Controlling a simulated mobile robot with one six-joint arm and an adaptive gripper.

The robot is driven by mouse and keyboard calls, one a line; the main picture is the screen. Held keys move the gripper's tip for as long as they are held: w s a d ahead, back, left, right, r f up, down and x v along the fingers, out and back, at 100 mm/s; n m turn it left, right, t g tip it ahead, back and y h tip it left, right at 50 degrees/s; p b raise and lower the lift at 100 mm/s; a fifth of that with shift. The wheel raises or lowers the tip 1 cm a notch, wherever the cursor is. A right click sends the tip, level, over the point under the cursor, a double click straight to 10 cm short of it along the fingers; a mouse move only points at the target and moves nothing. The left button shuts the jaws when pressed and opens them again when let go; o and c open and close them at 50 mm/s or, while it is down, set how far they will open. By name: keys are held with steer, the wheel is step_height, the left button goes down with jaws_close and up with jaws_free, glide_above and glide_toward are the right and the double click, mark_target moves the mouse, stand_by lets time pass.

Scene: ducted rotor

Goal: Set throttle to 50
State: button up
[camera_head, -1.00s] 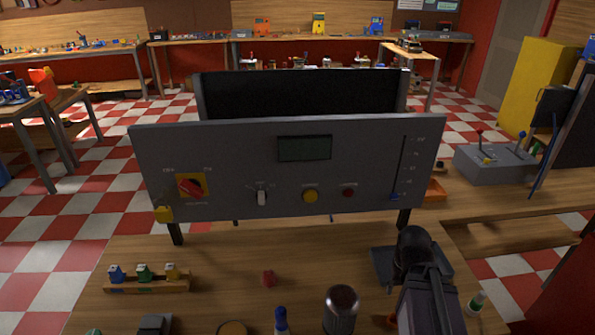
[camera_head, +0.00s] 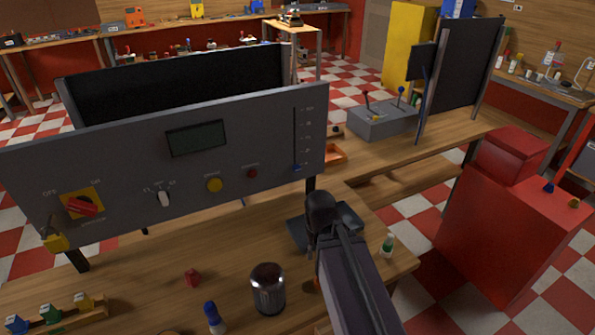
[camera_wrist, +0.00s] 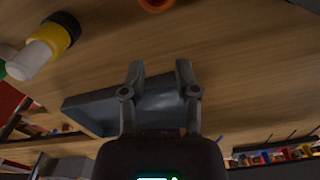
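A grey control panel (camera_head: 110,150) stands upright on the wooden bench in the head view. At its right end is a vertical throttle slot (camera_head: 295,130) with scale marks. Its blue slider knob (camera_head: 297,167) sits at the bottom of the slot. The panel's display (camera_head: 196,138) looks dark and unreadable. My gripper (camera_head: 322,207) is low in front of the panel's right end, apart from the slider; its fingers cannot be made out there.
A red switch (camera_head: 82,206), a selector (camera_head: 164,198), a yellow button (camera_head: 214,185) and a red button (camera_head: 252,173) are on the panel. A metallic cylinder (camera_head: 268,288) and a small bottle (camera_head: 388,245) stand near my arm. A red cabinet (camera_head: 510,225) is at right.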

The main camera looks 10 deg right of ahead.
mark_target(297, 166)
steer(key=o, duration=0.4)
steer(key=shift+o, duration=0.2)
steer(key=w+d+r+n+t+y+p, duration=0.1)
steer(key=w+r+n+t+p, duration=0.2)
steer(key=w+r+p, duration=1.8)
step_height(297, 166, up, 3)
steer(key=shift+w+t+p, duration=0.4)
steer(key=shift+t+p, duration=0.3)
steer(key=shift+p, duration=0.1)
steer(key=shift+f, duration=0.15)
steer(key=b+x, duration=1.2)
steer(key=x, duration=0.1)
steer(key=shift+a+f+b, duration=0.1)
steer(key=shift+f+b, duration=0.15)
steer(key=shift+b, duration=0.15)
jaws_close()
